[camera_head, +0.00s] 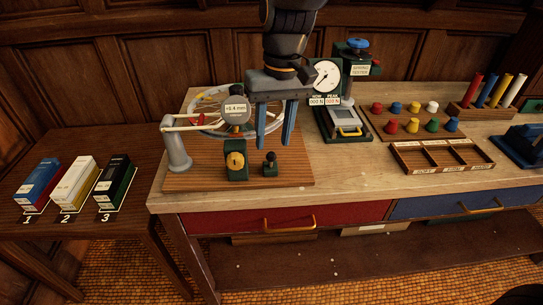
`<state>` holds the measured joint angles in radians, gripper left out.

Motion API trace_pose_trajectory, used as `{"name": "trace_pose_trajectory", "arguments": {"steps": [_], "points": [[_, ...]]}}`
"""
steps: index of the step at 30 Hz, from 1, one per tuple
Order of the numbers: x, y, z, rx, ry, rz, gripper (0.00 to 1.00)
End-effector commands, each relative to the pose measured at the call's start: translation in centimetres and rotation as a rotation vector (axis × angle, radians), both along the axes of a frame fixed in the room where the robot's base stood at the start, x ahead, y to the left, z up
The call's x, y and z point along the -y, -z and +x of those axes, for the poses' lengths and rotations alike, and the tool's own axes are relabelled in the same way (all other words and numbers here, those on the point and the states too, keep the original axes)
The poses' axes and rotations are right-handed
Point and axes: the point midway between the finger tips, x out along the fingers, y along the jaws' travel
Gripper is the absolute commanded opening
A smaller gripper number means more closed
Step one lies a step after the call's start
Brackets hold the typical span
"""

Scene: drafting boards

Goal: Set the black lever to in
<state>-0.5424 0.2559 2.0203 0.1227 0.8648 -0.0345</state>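The black lever (270,157) is a short knob-topped handle on a small dark green block, near the front right of a wooden board. It looks close to upright; I cannot tell which setting it is at, and no "in" mark is readable. My gripper (274,140) hangs above and behind the lever, pointing down. Its two blue fingers are apart with nothing between them, and they do not appear to touch the lever.
A dial tester (327,78), colored pegs and an empty divided tray (443,154) are to the right. Three boxes stand on the left table.

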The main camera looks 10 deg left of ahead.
Motion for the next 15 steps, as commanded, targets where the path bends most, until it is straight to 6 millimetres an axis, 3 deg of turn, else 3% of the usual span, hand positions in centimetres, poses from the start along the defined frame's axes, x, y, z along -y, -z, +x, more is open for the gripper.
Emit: {"name": "trace_pose_trajectory", "arguments": {"steps": [9, 15], "points": [[-0.2, 4.8, -0.4, -0.004, 0.003, -0.002, 0.39], [-0.4, 6.3, -0.4, -0.002, 0.003, -0.001, 0.39]]}}
